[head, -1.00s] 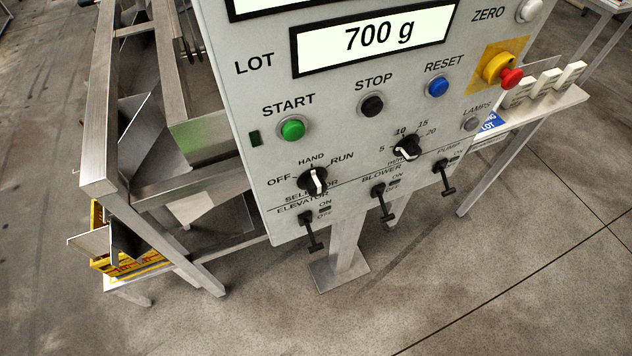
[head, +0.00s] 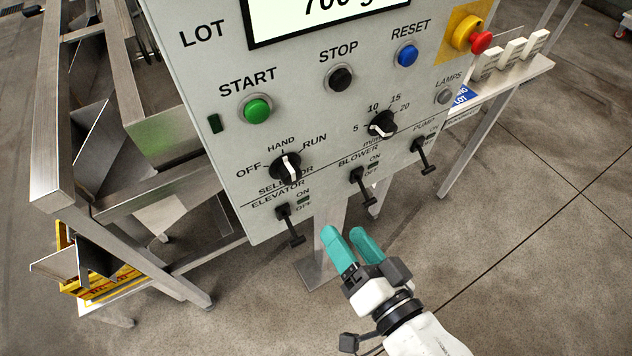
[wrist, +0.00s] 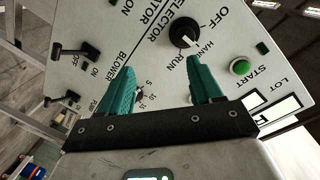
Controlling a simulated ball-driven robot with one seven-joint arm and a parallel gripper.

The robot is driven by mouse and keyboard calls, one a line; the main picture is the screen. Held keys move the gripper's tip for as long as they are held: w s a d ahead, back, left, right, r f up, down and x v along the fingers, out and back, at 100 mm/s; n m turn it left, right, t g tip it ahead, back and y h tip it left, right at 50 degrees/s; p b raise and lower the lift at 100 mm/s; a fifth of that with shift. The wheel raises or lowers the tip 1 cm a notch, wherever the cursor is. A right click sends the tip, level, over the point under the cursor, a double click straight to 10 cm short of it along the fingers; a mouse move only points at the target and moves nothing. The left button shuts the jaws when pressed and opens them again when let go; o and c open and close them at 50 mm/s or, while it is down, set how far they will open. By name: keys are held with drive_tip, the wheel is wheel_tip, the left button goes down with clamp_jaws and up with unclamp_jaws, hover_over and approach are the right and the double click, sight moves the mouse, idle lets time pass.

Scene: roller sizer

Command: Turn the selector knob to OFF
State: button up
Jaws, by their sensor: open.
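The selector knob (head: 285,167) is black with a white pointer bar, low on the left of the grey control panel (head: 225,160). Its positions are marked OFF at left, HAND at top and RUN at right. The white bar lies near upright, in line with HAND. My gripper (head: 352,245) has teal fingers and is open and empty, below and right of the knob in the head view, apart from the panel. In the wrist view the knob (wrist: 183,34) shows beyond the fingertips of my gripper (wrist: 158,75), nearer the right finger.
The elevator lever (head: 289,226), blower lever (head: 362,187) and pump lever (head: 423,157) stick out below the knobs. Green START (head: 257,109), black STOP (head: 341,78) and blue RESET (head: 407,55) buttons lie above.

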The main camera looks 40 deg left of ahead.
sight(296, 177)
drive_tip(key=shift+y, duration=0.8)
drive_tip(key=p+x, duration=0.1)
drive_tip(key=x, duration=0.3)
drive_tip(key=s+r+x, duration=0.1)
drive_tip(key=x, duration=0.3)
drive_tip(key=s+r+p+x, duration=0.1)
drive_tip(key=x, duration=0.4)
drive_tip(key=shift+a+r+p, duration=0.1)
drive_tip(key=shift+a+p, duration=0.2)
drive_tip(key=shift+a, duration=0.05)
drive_tip(key=c, duration=1)
drive_tip(key=shift+c, duration=0.2)
